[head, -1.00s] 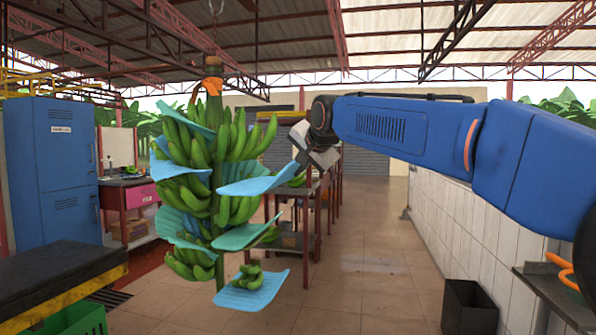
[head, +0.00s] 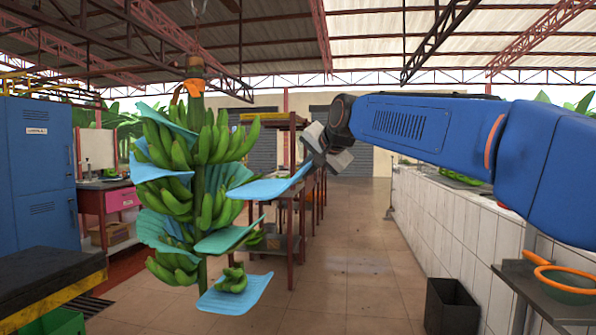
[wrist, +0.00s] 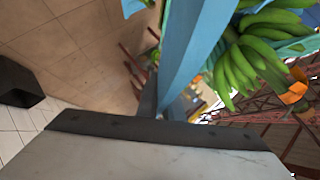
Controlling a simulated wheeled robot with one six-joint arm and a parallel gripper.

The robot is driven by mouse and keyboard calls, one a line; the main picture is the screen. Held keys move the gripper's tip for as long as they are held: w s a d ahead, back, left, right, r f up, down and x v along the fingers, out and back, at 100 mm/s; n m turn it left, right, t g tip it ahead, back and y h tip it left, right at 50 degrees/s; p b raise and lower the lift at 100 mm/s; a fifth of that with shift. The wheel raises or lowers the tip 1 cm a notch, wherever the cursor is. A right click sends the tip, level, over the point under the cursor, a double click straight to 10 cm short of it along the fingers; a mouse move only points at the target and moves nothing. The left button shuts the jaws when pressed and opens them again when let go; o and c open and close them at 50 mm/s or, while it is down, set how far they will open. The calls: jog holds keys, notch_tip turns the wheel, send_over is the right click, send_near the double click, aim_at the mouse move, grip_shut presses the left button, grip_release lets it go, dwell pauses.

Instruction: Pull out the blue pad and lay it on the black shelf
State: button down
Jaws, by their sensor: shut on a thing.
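A blue pad (head: 268,188) sticks out from the right side of a hanging banana stem (head: 201,190) in the head view. Its right end slopes up to my gripper (head: 322,152), which is shut on it. Its left end still overlaps the bananas; I cannot tell whether it touches them. In the wrist view the pad (wrist: 192,50) runs up from my gripper (wrist: 160,106), with green bananas beside it. A black-topped shelf (head: 45,278) with a yellow edge stands at lower left in the head view.
More blue-green pads sit between the hands; the lowest (head: 236,296) carries a small cluster. A dark bin (head: 452,306) stands on the floor at right. A grey metal shelf (head: 530,285) holds a bowl. Racks stand behind the stem. The middle floor is clear.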

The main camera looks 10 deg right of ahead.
jog(key=s+d, duration=0.3)
jog(key=d, duration=0.6)
dwell(0.4)
jog(key=shift+s+a, duration=0.1)
